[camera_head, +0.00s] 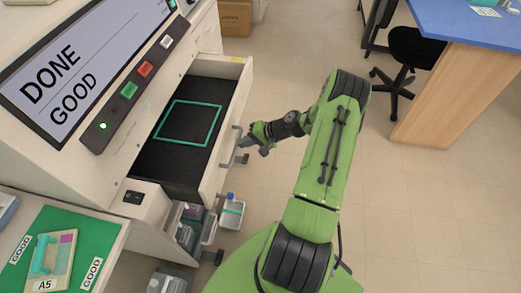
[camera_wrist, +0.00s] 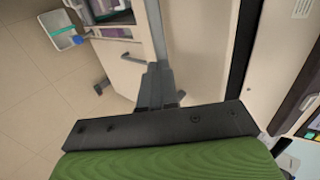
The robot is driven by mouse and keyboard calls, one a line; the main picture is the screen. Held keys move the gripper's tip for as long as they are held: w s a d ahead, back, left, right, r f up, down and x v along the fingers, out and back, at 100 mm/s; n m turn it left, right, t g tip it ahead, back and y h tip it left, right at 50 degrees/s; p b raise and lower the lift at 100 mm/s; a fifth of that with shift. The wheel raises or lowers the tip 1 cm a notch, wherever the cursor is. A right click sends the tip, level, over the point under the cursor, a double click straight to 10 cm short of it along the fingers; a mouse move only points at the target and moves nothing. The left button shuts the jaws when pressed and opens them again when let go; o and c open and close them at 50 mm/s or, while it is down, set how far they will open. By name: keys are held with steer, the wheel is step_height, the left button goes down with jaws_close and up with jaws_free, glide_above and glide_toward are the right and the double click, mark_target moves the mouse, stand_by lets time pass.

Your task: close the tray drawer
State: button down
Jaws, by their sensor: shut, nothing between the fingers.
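The tray drawer (camera_head: 213,148) is pulled out of the white machine. It has a dark inner floor with a teal square outline, and the floor looks empty. Its pale front carries a grey handle (camera_head: 229,147). My gripper (camera_head: 244,142) is outside the drawer front, right beside the handle. In the wrist view my gripper (camera_wrist: 158,82) is shut and empty, with a pale panel just beyond it. I cannot tell whether the fingers touch the handle or the front.
The machine's screen (camera_head: 75,70) reads "DONE GOOD", with a button strip (camera_head: 135,82) below it. Below the drawer are bins (camera_head: 192,222). Open floor lies to the right, before a blue-topped table (camera_head: 480,25) and a black chair (camera_head: 412,50).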

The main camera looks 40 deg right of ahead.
steer(key=b, duration=0.1)
glide_above(210, 146)
steer(key=shift+s+d+f, duration=0.1)
steer(key=shift+s+d, duration=0.05)
steer(key=shift+d, duration=0.1)
steer(key=shift+w+a, duration=0.2)
steer(key=shift+w, duration=0.05)
steer(key=shift+r, duration=0.2)
